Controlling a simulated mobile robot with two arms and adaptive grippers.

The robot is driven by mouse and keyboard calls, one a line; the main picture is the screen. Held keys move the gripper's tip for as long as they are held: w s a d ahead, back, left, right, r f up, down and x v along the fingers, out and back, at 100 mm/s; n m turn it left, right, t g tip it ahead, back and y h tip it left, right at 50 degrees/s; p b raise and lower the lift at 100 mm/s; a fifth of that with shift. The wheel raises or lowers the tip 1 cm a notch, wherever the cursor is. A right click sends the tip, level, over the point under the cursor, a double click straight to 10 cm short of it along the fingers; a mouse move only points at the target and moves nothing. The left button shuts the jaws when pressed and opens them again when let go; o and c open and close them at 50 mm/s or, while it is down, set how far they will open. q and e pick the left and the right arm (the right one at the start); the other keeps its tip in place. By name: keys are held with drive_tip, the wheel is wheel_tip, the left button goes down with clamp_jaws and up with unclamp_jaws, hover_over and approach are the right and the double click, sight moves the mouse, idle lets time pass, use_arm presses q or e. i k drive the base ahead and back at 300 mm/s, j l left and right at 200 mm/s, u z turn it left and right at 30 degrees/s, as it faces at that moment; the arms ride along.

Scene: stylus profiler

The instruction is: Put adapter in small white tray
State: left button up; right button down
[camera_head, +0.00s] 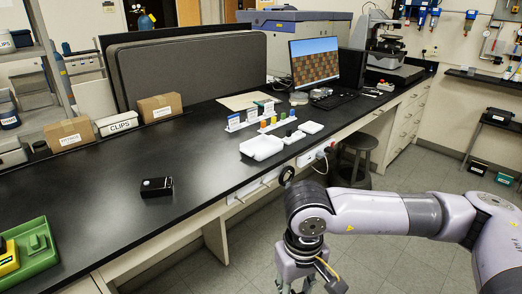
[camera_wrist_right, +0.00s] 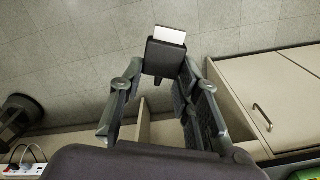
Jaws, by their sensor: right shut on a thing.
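My right gripper (camera_wrist_right: 160,78) is shut on a dark block with a pale flat end, which looks like the adapter (camera_wrist_right: 165,58). In the head view this gripper (camera_head: 300,287) hangs over the floor in front of the bench, cut off by the bottom edge, and the adapter cannot be made out there. The small white tray (camera_head: 311,127) lies on the black bench near its front edge, up and slightly right of the gripper. A larger white tray (camera_head: 261,148) lies to its left. My left gripper is not in view.
A small black device (camera_head: 156,187) lies on the bench. A white rack with coloured items (camera_head: 250,118) stands behind the trays. A green bin (camera_head: 32,252) is at the lower left. A stool (camera_head: 355,145) stands under the bench.

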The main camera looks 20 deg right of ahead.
sight(262, 149)
drive_tip(key=i+l+u, duration=0.1)
drive_tip(key=i+l, duration=0.6)
drive_tip(key=i, duration=0.15)
drive_tip(key=i+l, duration=0.75)
drive_tip(key=i+u, duration=0.05)
drive_tip(key=i, duration=0.1)
